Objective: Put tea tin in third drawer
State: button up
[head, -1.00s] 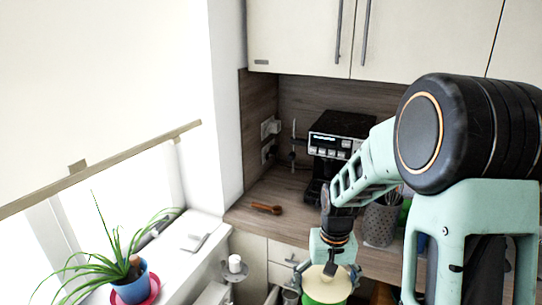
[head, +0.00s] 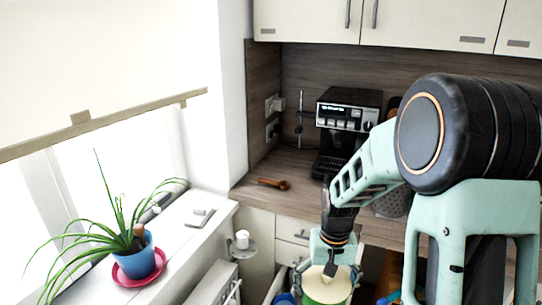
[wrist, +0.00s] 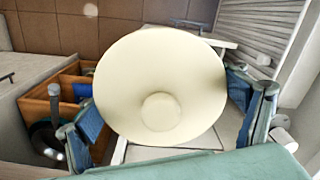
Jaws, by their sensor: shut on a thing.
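The tea tin (head: 322,287) has a wide cream lid and a green body, seen from above at the bottom of the head view. My gripper (head: 328,268) is shut on it, and the tin appears held in the air. In the wrist view the round cream lid fills the middle, with a blue-padded finger on each side of the tin (wrist: 160,75). An open drawer (head: 272,287) shows just left of the tin, partly cut off by the frame. Closed drawer fronts (head: 291,228) sit under the counter. The lid hides what lies directly below the tin.
An open wooden compartment (wrist: 55,92) with dark round items is left of the tin in the wrist view. A potted plant (head: 138,258) stands on the windowsill. The counter holds a coffee machine (head: 346,118) and a brown wooden utensil (head: 272,184).

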notch_tip(320, 180, down, 11)
jog(key=b, duration=0.9)
jog(key=shift+b, duration=0.35)
jog(key=shift+f, duration=0.15)
